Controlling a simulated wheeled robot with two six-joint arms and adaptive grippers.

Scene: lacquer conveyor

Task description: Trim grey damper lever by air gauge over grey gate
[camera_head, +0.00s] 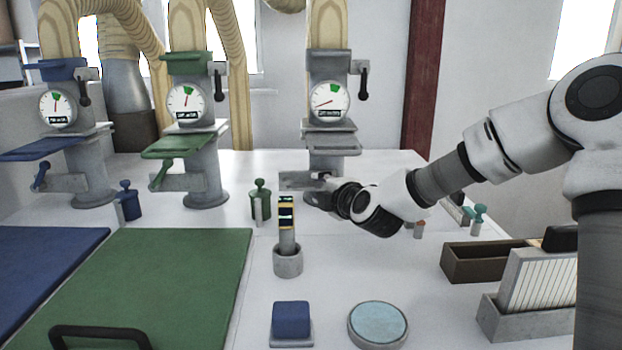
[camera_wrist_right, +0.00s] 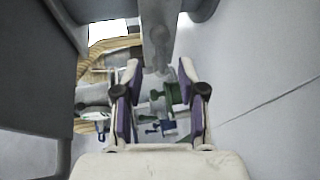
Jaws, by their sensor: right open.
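The grey station's air gauge (camera_head: 326,97) has its needle toward the lower left, away from the green sector at the top. The grey gate (camera_head: 330,137) is the flat plate below it. A black-handled lever (camera_head: 360,82) hangs right of this gauge. A grey bracket (camera_head: 297,179) shows low on the station, partly hidden by my right gripper (camera_head: 318,191). In the right wrist view my right gripper (camera_wrist_right: 160,112) is open. A grey bar (camera_wrist_right: 158,38) reaches down toward its fingers; I cannot tell whether it is the damper lever or whether they touch it. My left gripper is out of view.
Green (camera_head: 186,101) and blue (camera_head: 57,106) stations stand to the left. A green bottle (camera_head: 261,203) and a grey cup (camera_head: 288,262) with a striped tool stand near my gripper. A blue block (camera_head: 291,318), a round dish (camera_head: 378,325) and a brown box (camera_head: 478,263) are in front.

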